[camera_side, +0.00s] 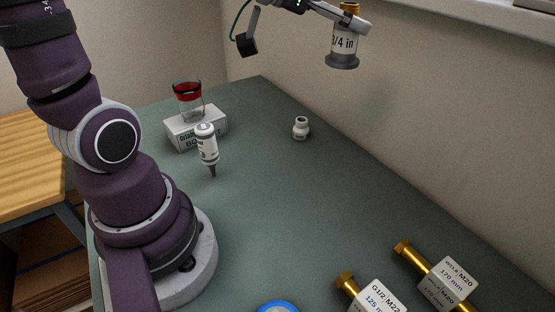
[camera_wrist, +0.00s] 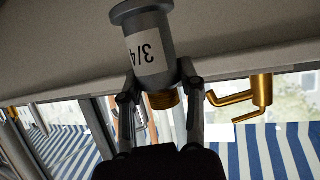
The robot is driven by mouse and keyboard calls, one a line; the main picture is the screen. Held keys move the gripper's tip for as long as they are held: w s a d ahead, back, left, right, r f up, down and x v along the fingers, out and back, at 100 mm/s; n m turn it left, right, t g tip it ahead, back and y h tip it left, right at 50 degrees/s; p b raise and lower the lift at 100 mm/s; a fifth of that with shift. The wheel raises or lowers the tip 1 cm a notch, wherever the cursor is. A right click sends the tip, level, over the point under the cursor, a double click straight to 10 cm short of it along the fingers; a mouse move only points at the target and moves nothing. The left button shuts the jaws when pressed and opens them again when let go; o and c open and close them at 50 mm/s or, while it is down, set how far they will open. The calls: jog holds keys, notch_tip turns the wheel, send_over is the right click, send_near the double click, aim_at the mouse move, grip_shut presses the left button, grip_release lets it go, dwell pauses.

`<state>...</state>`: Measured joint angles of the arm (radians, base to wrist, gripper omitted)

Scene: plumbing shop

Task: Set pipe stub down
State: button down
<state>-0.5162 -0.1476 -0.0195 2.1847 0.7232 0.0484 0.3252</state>
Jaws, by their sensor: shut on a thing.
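The pipe stub (camera_side: 343,47) is a grey cylinder with a white "3/4 in" label, a wide grey flange at its bottom and a brass end at its top. It hangs about upright, well above the bench, near the back wall in the side view. My gripper (camera_side: 345,20) is shut on its upper part. In the wrist view, the two dark fingers of my gripper (camera_wrist: 158,80) press on either side of the stub (camera_wrist: 150,45), next to its brass end. The bench top (camera_side: 270,210) is green-grey, and the stub touches nothing on it.
A white box (camera_side: 181,138) bears a red-banded glass (camera_side: 189,103). A white nozzle bottle (camera_side: 207,145) and a small white fitting (camera_side: 300,128) are nearby. Labelled brass pieces (camera_side: 347,281) (camera_side: 404,249) lie front right, with a blue-rimmed item (camera_side: 278,305). The bench middle is clear.

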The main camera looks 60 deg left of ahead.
jog(key=shift+r, duration=0.85)
jog(key=a+f+n+g+y, duration=0.1)
jog(key=a+f+n+y, duration=0.35)
jog(key=a+y, duration=0.2)
jog(key=a+f+n+y, duration=0.3)
jog(key=a+n+y, duration=0.2)
jog(key=a, duration=0.2)
jog(key=s+r+n+g+y, duration=0.6)
jog(key=s+n+g, duration=0.2)
jog(key=n+g, duration=0.4)
jog(key=f, duration=2.5)
jog(key=shift+s+a+f, duration=0.1)
jog(key=shift+a+f, duration=0.05)
jog(key=shift+a, duration=0.1)
